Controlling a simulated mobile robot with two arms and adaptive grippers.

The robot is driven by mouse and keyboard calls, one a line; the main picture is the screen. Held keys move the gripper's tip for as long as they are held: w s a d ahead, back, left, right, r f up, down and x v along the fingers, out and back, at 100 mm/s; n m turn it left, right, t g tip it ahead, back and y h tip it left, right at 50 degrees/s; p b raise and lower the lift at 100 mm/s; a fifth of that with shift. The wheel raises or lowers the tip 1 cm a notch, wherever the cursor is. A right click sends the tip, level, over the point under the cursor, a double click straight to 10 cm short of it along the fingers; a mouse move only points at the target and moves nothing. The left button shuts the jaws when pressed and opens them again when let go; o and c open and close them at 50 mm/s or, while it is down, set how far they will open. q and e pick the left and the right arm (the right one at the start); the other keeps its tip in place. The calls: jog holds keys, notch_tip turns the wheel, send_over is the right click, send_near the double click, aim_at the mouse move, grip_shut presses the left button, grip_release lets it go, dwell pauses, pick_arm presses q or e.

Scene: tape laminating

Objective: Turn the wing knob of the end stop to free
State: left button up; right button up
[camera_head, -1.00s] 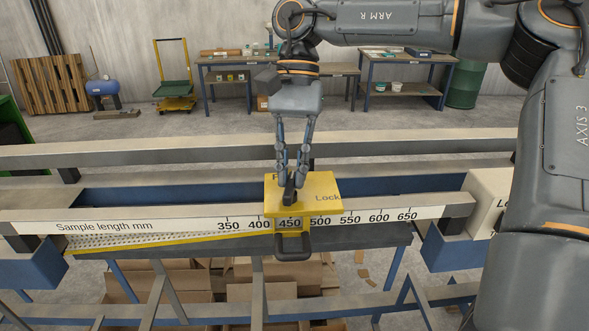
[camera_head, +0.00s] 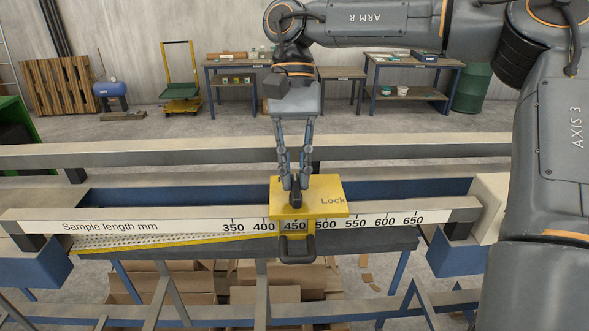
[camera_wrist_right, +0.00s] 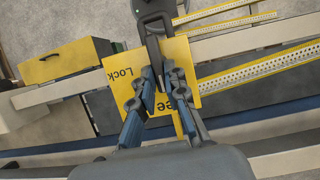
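The end stop is a yellow plate (camera_head: 325,195) on the scale rail, near the 450 mark. "Lock" shows at its right in the head view. Its dark wing knob (camera_head: 297,197) stands on the plate. My right gripper (camera_head: 295,183) comes down from above, a finger on each side of the knob, and looks shut on it. In the right wrist view the fingertips (camera_wrist_right: 164,77) sit close together over the plate (camera_wrist_right: 128,68), between "Lock" and a partly covered word ending in "ee". The fingers hide much of the knob there. My left gripper is not in view.
The rail (camera_head: 190,227) reads "Sample length mm", with marks from 350 to 650. A black loop handle (camera_head: 297,250) hangs at the front of the end stop. A long grey beam (camera_head: 150,155) runs behind. Worktables stand at the back wall.

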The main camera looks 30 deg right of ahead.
jog(key=o, duration=0.4)
jog(key=shift+d, duration=0.1)
jog(key=shift+o, duration=0.2)
jog(key=v, duration=1.2)
